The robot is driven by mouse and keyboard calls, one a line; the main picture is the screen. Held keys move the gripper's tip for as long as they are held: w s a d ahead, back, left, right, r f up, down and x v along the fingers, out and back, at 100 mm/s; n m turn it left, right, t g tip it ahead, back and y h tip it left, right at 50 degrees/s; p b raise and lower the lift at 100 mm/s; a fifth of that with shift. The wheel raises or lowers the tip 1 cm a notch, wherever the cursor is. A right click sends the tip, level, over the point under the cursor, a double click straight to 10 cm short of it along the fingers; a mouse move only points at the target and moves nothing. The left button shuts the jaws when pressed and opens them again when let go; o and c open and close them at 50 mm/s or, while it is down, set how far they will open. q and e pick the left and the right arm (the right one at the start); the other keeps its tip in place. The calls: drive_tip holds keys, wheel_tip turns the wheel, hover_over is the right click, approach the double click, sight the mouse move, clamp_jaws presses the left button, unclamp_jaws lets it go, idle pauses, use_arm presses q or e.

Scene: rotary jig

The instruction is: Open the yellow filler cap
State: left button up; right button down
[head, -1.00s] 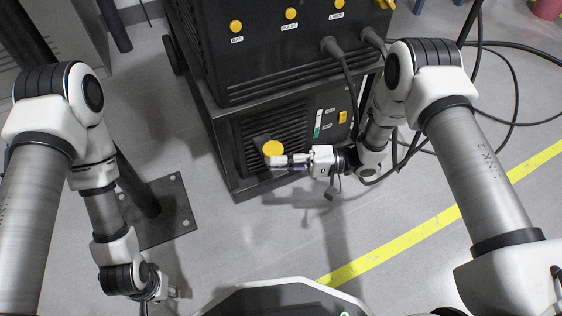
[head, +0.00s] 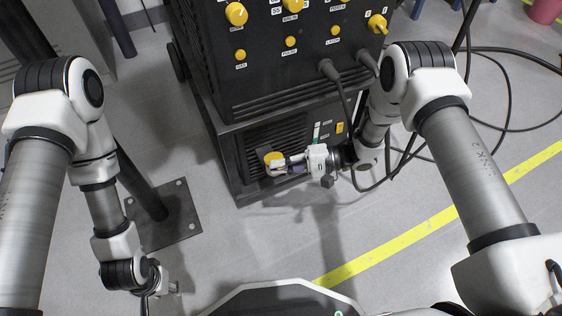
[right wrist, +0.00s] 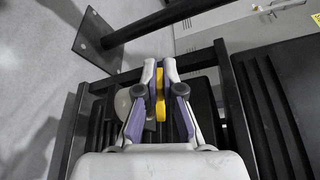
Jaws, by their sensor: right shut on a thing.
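The yellow filler cap (head: 274,158) sits on the lower front of the black machine, beside a slatted vent. My right gripper (head: 277,166) reaches it from the right, and its fingertips hide part of the cap. In the right wrist view the cap (right wrist: 160,95) shows edge-on as a yellow strip between the two fingers of the right gripper (right wrist: 160,88), which is shut on it. My left gripper (head: 174,290) hangs low at the left, far from the cap. It is too small to tell whether it is open.
The black machine (head: 275,75) has yellow knobs above and thick cables at its right. A dark post stands on a floor plate (head: 178,222) to the left. The grey floor in front, with a yellow line (head: 405,235), is clear.

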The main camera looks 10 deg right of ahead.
drive_tip(key=shift+w+a+r+m+g+h+p, duration=0.1)
drive_tip(key=shift+w+r+m+g+h+p, duration=0.1)
drive_tip(key=shift+r+m+p, duration=0.2)
drive_tip(key=shift+w+r+m+g+h+p, duration=0.1)
drive_tip(key=shift+r+m+h+p, duration=0.15)
drive_tip(key=shift+m+p, duration=0.2)
drive_tip(key=c, duration=1.3)
unclamp_jaws()
drive_tip(key=shift+w, duration=0.1)
drive_tip(key=v, duration=1.2)
